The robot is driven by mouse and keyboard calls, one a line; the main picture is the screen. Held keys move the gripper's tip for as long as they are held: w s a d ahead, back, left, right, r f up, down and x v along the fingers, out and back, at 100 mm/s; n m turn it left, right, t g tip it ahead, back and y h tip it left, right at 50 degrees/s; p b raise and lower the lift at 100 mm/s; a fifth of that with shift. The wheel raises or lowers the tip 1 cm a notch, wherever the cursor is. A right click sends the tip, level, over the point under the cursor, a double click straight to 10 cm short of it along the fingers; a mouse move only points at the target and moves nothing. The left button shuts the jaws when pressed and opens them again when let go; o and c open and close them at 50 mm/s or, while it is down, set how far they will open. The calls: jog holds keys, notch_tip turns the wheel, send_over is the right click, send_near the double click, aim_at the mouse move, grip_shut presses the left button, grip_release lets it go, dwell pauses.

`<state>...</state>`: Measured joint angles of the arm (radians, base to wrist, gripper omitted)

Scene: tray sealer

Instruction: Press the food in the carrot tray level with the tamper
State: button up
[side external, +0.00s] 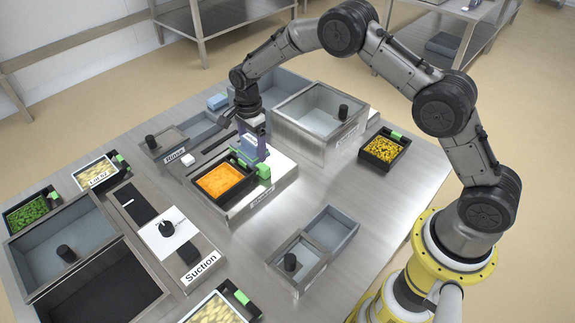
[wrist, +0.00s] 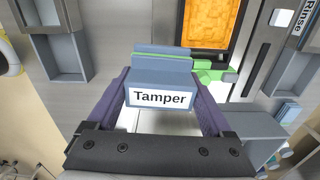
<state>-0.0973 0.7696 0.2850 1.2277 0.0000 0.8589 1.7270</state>
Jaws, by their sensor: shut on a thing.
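The carrot tray (side external: 222,181) is black, filled with orange carrot, and sits on the metal station at the table's middle. Its orange food also shows at the top of the wrist view (wrist: 208,24). My gripper (side external: 254,146) is shut on the tamper (wrist: 160,88), a blue-grey block with a white "Tamper" label, held between two purple fingers. In the side view the tamper (side external: 246,143) is just behind and right of the carrot tray, not over the carrot. I cannot tell its height. The tamper's pressing face is hidden.
A steel bin (side external: 318,118) stands close behind on the right. A tray of yellow food (side external: 383,149) lies at the right. The suction plate (side external: 182,248) and a dark double bin (side external: 78,253) are at the front left. Green clips (side external: 264,171) rise beside the carrot tray.

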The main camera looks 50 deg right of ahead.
jog(key=w+a, duration=0.5)
jog(key=w, duration=0.5)
send_near(221, 181)
jog(key=shift+n, duration=0.3)
jog(key=shift+f, duration=2.7)
jog(key=shift+f, duration=0.6)
notch_tip(221, 181, up, 8)
dwell(0.4)
dwell(0.4)
